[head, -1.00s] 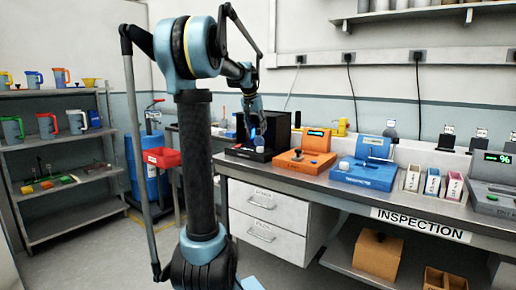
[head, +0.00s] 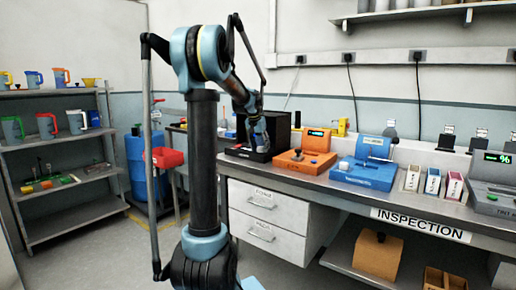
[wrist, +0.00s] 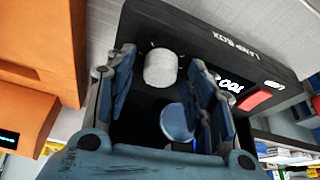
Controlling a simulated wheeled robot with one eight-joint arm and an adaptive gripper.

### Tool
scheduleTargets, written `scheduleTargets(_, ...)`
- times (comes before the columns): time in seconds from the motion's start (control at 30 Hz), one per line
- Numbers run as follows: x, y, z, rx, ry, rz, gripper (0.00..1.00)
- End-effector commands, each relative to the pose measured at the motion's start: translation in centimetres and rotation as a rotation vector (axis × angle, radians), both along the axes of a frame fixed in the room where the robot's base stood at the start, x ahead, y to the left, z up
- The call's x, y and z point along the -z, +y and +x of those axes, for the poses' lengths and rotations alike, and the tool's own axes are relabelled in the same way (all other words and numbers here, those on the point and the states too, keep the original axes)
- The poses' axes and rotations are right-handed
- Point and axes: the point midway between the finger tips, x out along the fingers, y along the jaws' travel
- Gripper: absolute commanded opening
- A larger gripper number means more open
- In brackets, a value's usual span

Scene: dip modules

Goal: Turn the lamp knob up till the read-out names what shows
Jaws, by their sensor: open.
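The black lamp box (head: 278,124) stands at the left end of the bench. In the wrist view its front panel (wrist: 206,38) appears upside down, with a light grey round knob (wrist: 160,68), a read-out with white characters (wrist: 229,91) and a red patch (wrist: 256,99). I cannot read the characters surely; a finger partly covers them. My gripper (wrist: 162,88) is open, with one finger on each side of the knob as seen from the wrist; contact is not clear. A blue rounded piece (wrist: 179,121) shows between the fingers. In the head view my gripper (head: 258,143) hides the box's front.
An orange device (head: 310,155) and a blue device (head: 366,172) stand right of the lamp box on the bench (head: 330,184). Shelves (head: 60,140) stand at the left.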

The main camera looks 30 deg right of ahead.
Motion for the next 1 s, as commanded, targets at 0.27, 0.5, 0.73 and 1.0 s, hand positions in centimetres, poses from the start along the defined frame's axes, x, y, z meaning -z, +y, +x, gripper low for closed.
scheduleTargets(0.27,-0.02,0.02,0.01,0.000,0.000,0.000,0.06)
scheduleTargets(0.5,-0.01,0.15,0.07,0.006,0.000,0.001,0.06)
scheduleTargets(0.73,-0.02,0.13,0.19,0.078,-0.001,0.000,0.06)
scheduleTargets(1.0,-0.03,0.12,0.40,0.278,0.000,-0.001,0.06)
